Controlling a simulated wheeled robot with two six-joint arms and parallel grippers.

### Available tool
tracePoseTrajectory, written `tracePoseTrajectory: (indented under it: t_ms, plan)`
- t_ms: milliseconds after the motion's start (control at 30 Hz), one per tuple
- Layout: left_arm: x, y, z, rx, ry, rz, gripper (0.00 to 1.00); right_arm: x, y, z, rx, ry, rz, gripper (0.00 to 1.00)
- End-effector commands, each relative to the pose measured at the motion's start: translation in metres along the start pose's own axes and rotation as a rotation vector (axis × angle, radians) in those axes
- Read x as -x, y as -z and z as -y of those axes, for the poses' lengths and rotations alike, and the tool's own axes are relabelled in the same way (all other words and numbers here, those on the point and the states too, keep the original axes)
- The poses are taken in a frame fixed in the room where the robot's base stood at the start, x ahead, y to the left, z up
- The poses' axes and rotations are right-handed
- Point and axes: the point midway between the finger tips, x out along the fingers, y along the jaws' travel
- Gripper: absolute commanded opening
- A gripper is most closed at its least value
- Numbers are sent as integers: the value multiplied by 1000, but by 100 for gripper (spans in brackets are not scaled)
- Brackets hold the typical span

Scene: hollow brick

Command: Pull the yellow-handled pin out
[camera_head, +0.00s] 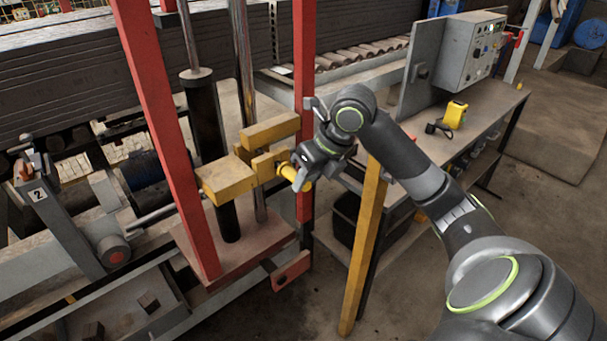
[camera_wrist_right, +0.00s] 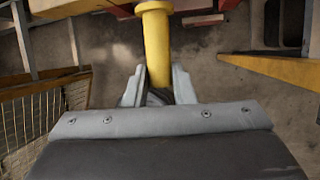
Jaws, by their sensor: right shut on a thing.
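The yellow-handled pin (camera_head: 288,172) sits at the yellow bracket blocks (camera_head: 228,179) between the red posts. Its yellow handle also shows in the right wrist view (camera_wrist_right: 156,45), with a round flange at its top. My right gripper (camera_head: 303,176) is shut on the handle. In the right wrist view the two grey fingertips (camera_wrist_right: 158,88) lie on either side of the handle. The pin's shaft is hidden, so I cannot tell how deep it sits in the blocks. My left gripper is not in view.
Red posts (camera_head: 158,125) frame a dark cylinder (camera_head: 208,150). A yellow post (camera_head: 366,240) stands just right of my gripper, before a workbench (camera_head: 490,115) with a yellow device (camera_head: 455,114) and a grey control box (camera_head: 470,50).

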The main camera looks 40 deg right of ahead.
Motion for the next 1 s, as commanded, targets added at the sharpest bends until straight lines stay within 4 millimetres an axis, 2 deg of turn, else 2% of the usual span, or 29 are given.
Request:
tracePoseTrajectory:
  t_ms: [1000]
  plan:
    - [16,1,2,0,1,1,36,17,38,0,1,1,-1,0]
